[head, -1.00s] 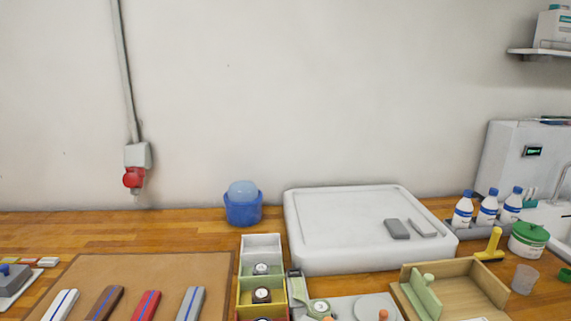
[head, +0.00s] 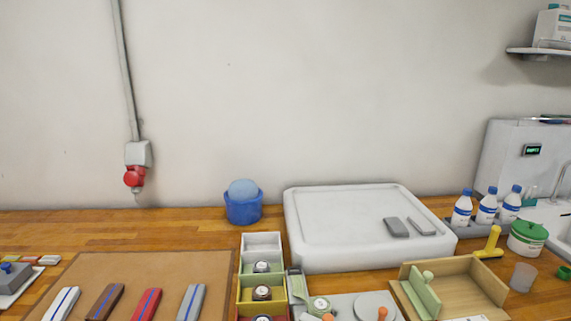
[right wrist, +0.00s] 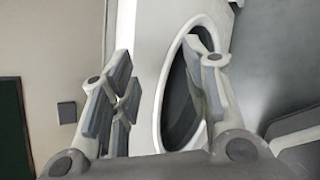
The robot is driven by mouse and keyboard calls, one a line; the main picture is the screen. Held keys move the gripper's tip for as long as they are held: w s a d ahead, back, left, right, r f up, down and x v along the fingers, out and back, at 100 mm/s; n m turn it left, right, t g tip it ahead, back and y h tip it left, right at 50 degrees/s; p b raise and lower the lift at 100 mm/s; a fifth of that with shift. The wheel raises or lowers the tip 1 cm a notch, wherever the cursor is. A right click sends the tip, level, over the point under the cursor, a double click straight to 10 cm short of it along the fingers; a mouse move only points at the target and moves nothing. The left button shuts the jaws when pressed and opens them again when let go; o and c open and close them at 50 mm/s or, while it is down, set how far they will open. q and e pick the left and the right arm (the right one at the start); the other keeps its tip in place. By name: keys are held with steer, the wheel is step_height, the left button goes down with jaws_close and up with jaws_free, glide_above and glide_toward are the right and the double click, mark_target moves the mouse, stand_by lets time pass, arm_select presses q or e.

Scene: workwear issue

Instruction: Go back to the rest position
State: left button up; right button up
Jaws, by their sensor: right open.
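My right gripper (right wrist: 165,95) shows in the right wrist view. Its two fingers stand apart, open, with nothing between them. Behind the fingers is a white body with a dark oval opening (right wrist: 185,95); I cannot tell what it is. Neither gripper shows in the head view, and my left gripper is in no view.
The wooden worktop (head: 100,226) holds a brown mat (head: 150,268) with several coloured strips, a box with watches (head: 262,242), a blue tub (head: 243,208), a white tray (head: 340,262) and a wooden box (head: 470,272). White bottles (head: 487,208) stand at right. The worktop's back left is clear.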

steer(key=s+a+f+m+g+y, duration=0.1)
steer(key=s+f+m+g, duration=0.1)
steer(key=s+f+m, duration=0.4)
steer(key=s+a+f+m+g+y, duration=0.1)
steer(key=s+f+m, duration=0.5)
steer(key=s, duration=0.9)
steer(key=s+a+f+m+g+y, duration=0.1)
steer(key=s+f+m+g+y, duration=0.1)
steer(key=s+f+m, duration=0.4)
steer(key=s+f+g, duration=0.1)
steer(key=s+f, duration=0.2)
steer(key=s, duration=0.2)
steer(key=shift+a+f+m+g, duration=0.25)
steer(key=shift+a+m+g, duration=0.05)
steer(key=shift+a, duration=0.1)
